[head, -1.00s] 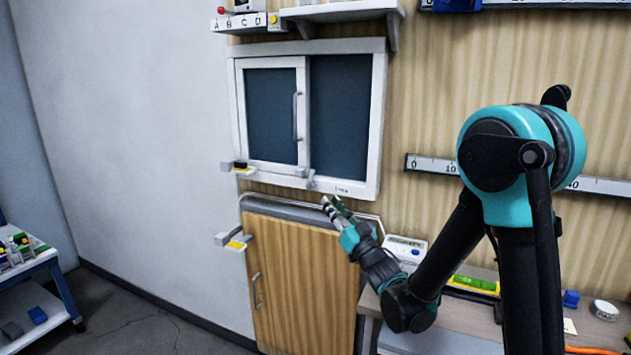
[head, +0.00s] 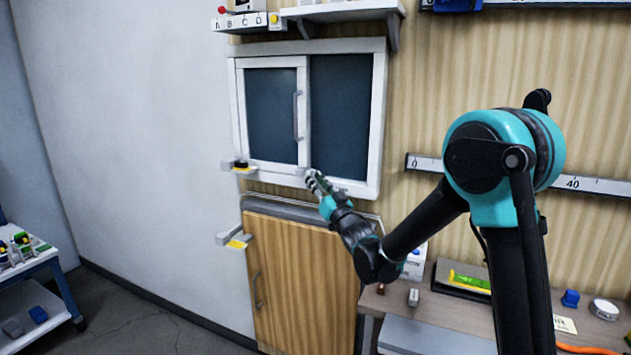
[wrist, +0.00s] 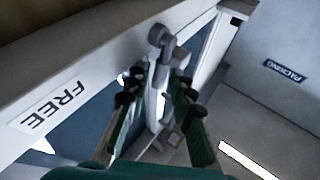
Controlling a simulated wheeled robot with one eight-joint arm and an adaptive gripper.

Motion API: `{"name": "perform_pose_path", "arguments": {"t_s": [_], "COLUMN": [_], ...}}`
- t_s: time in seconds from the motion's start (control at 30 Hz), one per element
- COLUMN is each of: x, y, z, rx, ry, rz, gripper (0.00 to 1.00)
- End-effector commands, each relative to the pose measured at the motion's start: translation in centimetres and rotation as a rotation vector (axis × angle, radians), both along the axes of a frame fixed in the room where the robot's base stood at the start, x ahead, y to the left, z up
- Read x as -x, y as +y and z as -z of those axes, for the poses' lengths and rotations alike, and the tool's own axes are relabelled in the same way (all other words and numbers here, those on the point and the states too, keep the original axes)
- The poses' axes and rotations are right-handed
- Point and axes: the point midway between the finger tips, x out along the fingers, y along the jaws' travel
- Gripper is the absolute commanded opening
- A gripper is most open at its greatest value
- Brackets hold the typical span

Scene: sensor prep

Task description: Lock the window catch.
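The white-framed window (head: 377,125) is on the wall in the head view, with a sliding sash (head: 302,75) on its left side. The small grey catch (wrist: 160,38) sits on the lower frame in the wrist view; in the head view it is mostly hidden by my gripper. A label reading FREE (wrist: 55,105) is beside it on the frame. My gripper (head: 311,176) is at the window's bottom edge. In the wrist view its fingers (wrist: 160,82) are apart, with the catch at and just beyond the fingertips; I cannot tell whether they touch it.
A wooden cabinet door (head: 300,280) is below the window. A workbench (head: 395,303) with a green level (head: 470,282) and small items stands at the lower right. A ruler rail (head: 430,164) runs along the wall. A shelf (head: 340,10) hangs above the window.

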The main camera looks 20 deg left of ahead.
Motion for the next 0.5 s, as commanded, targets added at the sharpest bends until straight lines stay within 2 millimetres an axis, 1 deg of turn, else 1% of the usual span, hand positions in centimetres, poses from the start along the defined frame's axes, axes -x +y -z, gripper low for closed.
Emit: {"name": "perform_pose_path", "arguments": {"t_s": [0.03, 0.07, 0.23, 0.5], "x": [0.01, 0.01, 0.02, 0.06], "y": [0.00, -0.01, -0.02, 0.04], "z": [0.00, 0.01, 0.01, -0.10], "rx": [0.000, 0.000, 0.000, 0.017], "ry": [0.000, 0.000, 0.000, 0.001], "rz": [0.000, 0.000, 0.000, -0.001], "gripper": [0.23, 0.21, 0.00, 0.00]}}
